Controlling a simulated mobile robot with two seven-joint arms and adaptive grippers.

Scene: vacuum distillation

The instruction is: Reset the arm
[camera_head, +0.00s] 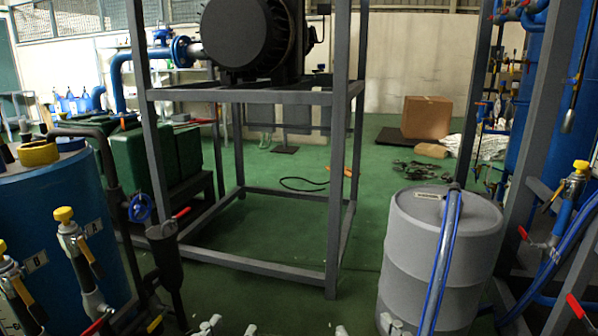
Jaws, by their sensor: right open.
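Only the pale fingertips of my two grippers show, at the bottom edge of the head view. My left gripper (230,328) has its tips a little apart, with nothing seen between them. My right gripper (367,327) has its tips apart and looks empty; its right tip overlaps the lower front of the grey drum (440,258) in the picture. I cannot tell whether it touches the drum. The rest of both grippers and both arms is below the picture.
A grey metal frame (333,195) carrying a large black machine (238,35) stands ahead. A blue tank (65,225) and yellow-capped valves (75,240) are at left. Blue hoses (440,262) run down the drum's front. A cardboard box (427,117) lies farther back. Green floor (275,222) is open inside the frame.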

